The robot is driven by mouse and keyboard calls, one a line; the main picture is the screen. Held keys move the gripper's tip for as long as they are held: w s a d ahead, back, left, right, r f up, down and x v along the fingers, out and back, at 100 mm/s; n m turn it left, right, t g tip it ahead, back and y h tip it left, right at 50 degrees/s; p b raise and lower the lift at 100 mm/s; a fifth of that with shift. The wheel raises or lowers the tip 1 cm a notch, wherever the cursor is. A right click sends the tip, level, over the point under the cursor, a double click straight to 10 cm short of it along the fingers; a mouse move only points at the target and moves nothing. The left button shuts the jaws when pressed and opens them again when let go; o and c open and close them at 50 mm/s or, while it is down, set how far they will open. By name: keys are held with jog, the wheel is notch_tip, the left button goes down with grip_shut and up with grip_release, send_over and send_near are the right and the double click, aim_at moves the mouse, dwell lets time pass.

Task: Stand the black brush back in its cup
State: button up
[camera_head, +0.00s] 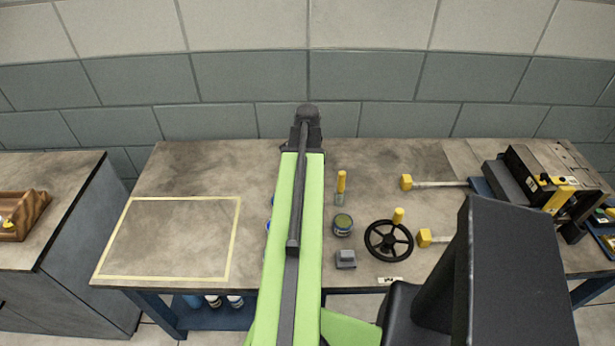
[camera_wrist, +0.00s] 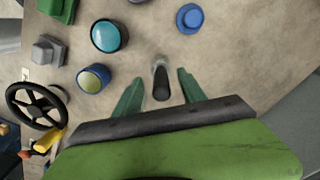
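My gripper (camera_wrist: 160,77) shows in the wrist view, its two green fingers apart. Between and beyond the fingers is a short black rod-like thing (camera_wrist: 161,88) with a grey far end, which looks like the black brush seen nearly end-on. Clear space shows on both sides of it, and neither finger touches it. Whether its grey far end is a cup or part of the brush I cannot tell. In the head view my green arm covers that spot, so brush and fingertips are hidden there. No separate cup is clear in either view.
The tape-marked area (camera_head: 170,235) is empty.

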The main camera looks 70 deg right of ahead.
notch_tip(320, 180, up, 18)
jog(key=p, duration=1.7)
jog(key=shift+f, duration=0.25)
